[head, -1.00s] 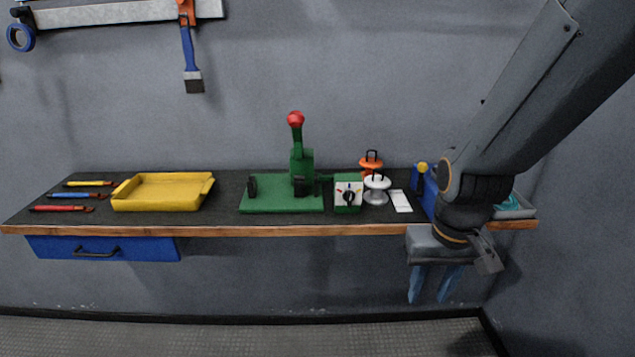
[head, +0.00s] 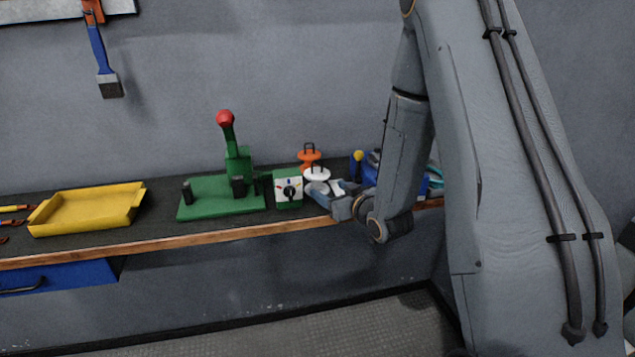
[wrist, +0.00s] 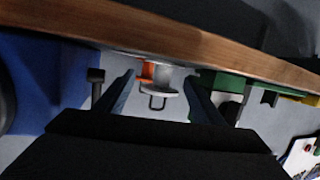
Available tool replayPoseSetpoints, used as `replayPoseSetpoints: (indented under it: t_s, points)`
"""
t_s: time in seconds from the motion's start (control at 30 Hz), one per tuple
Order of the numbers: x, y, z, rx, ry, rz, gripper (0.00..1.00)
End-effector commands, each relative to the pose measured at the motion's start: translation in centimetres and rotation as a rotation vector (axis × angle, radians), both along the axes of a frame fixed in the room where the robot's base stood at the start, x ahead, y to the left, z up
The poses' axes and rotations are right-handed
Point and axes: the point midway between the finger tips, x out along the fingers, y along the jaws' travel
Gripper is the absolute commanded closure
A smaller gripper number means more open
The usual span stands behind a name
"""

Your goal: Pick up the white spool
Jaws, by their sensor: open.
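The white spool (head: 317,174) stands on the workbench beside a box with a dial, in front of an orange spool (head: 309,155). It has a round disc with a dark wire handle on top. My gripper (head: 321,190) is low over the bench at the spool's near side and hides its lower part in the head view. In the wrist view, which shows the bench upside down, the white spool (wrist: 166,90) appears between the two open blue-grey fingers (wrist: 160,78). I cannot tell whether the fingers touch it. Part of the orange spool (wrist: 147,71) shows behind.
A green lever press (head: 222,197) and the dial box (head: 288,188) stand left of my gripper. A blue bin (head: 371,167) is to the right. A yellow tray (head: 88,209) is further left. The bench's wooden edge (head: 200,236) runs in front.

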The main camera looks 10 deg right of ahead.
Motion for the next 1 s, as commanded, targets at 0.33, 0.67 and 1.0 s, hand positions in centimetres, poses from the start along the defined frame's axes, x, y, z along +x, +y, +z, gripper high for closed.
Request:
replayPoseSetpoints:
  t_s: [0.33,0.67,1.0]
  points:
    - [0.0,0.2,0.2,0.113,-0.227,0.067,0.38]
    - [2.7,1.2,0.4,0.119,-0.239,0.071,0.38]
    - [6.7,2.4,0.3,0.118,-0.237,0.069,0.38]
